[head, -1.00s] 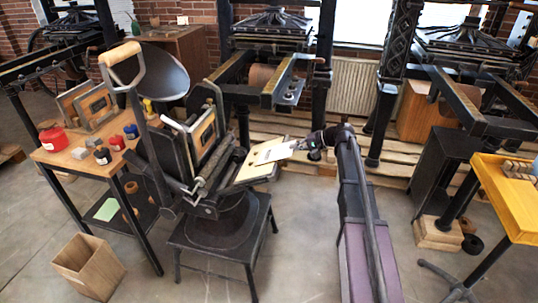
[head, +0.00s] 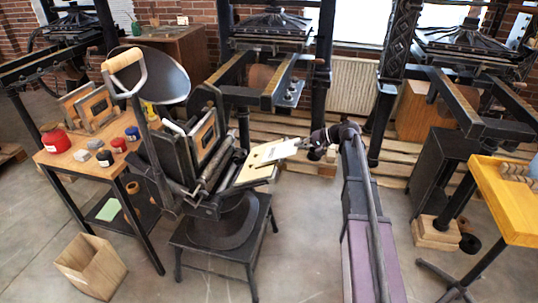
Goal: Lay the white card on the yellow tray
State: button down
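The white card (head: 274,153) is over the pale cream board (head: 256,174) at the front of the small black hand press. I cannot tell whether it lies flat on the board or is slightly raised. My gripper (head: 303,144) is at the card's right edge, reaching in from the right. Its fingers are too small and dark to tell whether they are shut on the card. The yellow tray (head: 505,205) is at the far right, well away from the card, and is cut off by the picture edge.
Pale wooden blocks (head: 517,173) sit on the yellow tray's back part. The small press (head: 222,215) with its raised lever stands left of my arm. A wooden table (head: 85,160) with ink pots is further left. Large presses line the back. Grey floor is open between my arm and the tray's stand.

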jog(key=shift+s+d+r+p, duration=0.1)
jog(key=shift+d+r+p, duration=0.2)
jog(key=shift+r+p, duration=0.15)
jog(key=shift+s+d+r+p, duration=0.1)
jog(key=shift+d+r+p, duration=0.2)
jog(key=shift+r, duration=0.25)
jog(key=shift+r, duration=0.1)
notch_tip(320, 180, up, 28)
jog(key=p, duration=2.8)
